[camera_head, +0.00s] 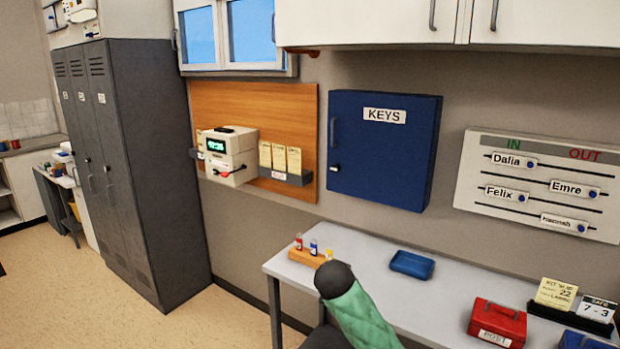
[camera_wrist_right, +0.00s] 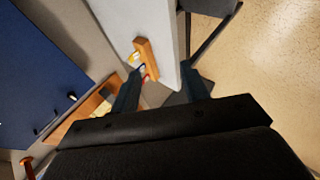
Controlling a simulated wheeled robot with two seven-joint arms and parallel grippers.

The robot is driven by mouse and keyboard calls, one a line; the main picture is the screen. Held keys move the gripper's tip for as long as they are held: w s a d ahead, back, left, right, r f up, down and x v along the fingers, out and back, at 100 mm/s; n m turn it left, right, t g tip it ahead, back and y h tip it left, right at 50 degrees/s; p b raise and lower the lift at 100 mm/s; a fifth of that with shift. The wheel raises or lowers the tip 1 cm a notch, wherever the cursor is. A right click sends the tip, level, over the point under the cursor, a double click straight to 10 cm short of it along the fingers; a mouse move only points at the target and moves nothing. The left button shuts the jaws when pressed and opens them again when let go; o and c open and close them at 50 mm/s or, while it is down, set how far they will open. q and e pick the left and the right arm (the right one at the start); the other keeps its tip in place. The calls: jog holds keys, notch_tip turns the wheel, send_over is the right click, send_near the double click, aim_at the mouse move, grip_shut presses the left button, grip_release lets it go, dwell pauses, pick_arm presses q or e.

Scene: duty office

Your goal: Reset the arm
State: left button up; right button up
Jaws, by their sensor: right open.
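My right gripper (camera_wrist_right: 161,72) shows in the right wrist view, its two dark fingers apart with nothing held between them. Past the fingertips are the grey table's edge and a small wooden rack. In the head view a part of my right arm (camera_head: 360,312), with a green cover and a dark rounded end, rises in front of the table. The right gripper itself cannot be made out there. My left gripper is in neither view.
The grey table (camera_head: 455,291) holds a wooden rack (camera_head: 306,258) with small bottles, a blue tray (camera_head: 411,265) and a red box (camera_head: 497,322). Above hang a blue key cabinet (camera_head: 382,165) and an in/out board (camera_head: 545,215). Dark lockers (camera_head: 140,180) stand left; floor before them is clear.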

jog(key=s+d+f+m+g+y, duration=0.1)
jog(key=s+d+f+m+g, duration=0.15)
jog(key=s+f, duration=0.9)
jog(key=s+d+f+m+g, duration=0.1)
jog(key=s+d+f+m, duration=0.25)
jog(key=s, duration=0.85)
jog(key=s+d+f+m+g, duration=0.1)
jog(key=s+d+f+m, duration=0.3)
jog(key=s, duration=0.7)
jog(key=s+d+f+m+g, duration=0.1)
jog(key=s+d+f, duration=0.3)
jog(key=s, duration=0.8)
notch_tip(320, 180, down, 25)
jog(key=w+a+g+b, duration=0.1)
jog(key=w+b, duration=0.1)
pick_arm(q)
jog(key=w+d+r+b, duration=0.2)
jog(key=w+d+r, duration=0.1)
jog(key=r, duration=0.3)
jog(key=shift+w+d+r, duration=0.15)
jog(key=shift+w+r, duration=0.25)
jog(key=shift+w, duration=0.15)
pick_arm(e)
jog(key=s+f, duration=0.4)
jog(key=f, duration=0.9)
jog(key=s+f, duration=0.4)
jog(key=f, duration=0.9)
jog(key=shift+a+g+y, duration=0.15)
jog(key=shift+g+y, duration=0.15)
jog(key=shift+g, duration=0.15)
